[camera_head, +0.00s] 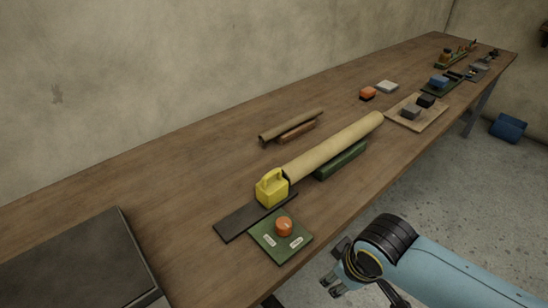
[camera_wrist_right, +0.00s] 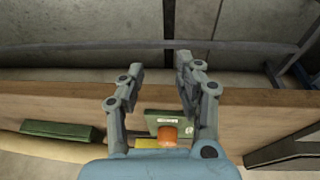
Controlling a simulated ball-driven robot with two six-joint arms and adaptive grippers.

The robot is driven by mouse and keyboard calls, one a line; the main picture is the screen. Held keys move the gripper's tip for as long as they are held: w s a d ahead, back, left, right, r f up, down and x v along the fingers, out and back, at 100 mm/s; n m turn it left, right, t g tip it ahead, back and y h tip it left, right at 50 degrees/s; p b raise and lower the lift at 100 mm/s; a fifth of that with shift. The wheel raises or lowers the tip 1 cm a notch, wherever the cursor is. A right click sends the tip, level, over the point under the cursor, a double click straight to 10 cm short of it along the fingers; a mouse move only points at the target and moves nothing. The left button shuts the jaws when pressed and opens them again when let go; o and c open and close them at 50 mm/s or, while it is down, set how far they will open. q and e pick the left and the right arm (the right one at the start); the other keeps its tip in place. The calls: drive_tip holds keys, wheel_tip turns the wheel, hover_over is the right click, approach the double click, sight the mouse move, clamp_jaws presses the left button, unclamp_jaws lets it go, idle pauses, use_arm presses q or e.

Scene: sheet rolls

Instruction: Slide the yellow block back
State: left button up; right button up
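The yellow block (camera_head: 272,190), with a loop handle on top, stands on a dark strip (camera_head: 238,220) on the wooden bench. It sits right against the near end of a long tan roll (camera_head: 335,147). My right gripper (camera_head: 332,283) is off the front edge of the bench, to the right of and nearer than the block, and apart from it. In the right wrist view its two fingers (camera_wrist_right: 159,68) are spread with nothing between the tips. My left gripper is not in view.
A green plate (camera_head: 265,245) with an orange knob (camera_head: 284,227) lies in front of the block. A green bar (camera_head: 342,160) lies along the roll. A smaller brown roll (camera_head: 291,125) is behind. A dark box (camera_head: 75,265) is at left. Bare bench lies left of the block.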

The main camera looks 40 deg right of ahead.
drive_tip(key=w+r+n+p, duration=0.1)
drive_tip(key=w+r+p, duration=0.2)
drive_tip(key=r, duration=1.1)
wheel_tip(320, 180, up, 6)
drive_tip(key=n+y+p, duration=0.1)
drive_tip(key=n+p, duration=0.1)
drive_tip(key=n, duration=1.5)
hover_over(273, 172)
drive_tip(key=s, duration=0.2)
drive_tip(key=x, duration=1)
drive_tip(key=shift+s+f, duration=0.1)
drive_tip(key=shift+s, duration=0.05)
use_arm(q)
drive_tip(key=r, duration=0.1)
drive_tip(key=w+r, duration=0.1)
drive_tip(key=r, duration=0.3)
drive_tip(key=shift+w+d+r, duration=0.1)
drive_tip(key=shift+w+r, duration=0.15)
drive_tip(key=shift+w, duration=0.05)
use_arm(e)
clamp_jaws()
drive_tip(key=shift+d, duration=0.1)
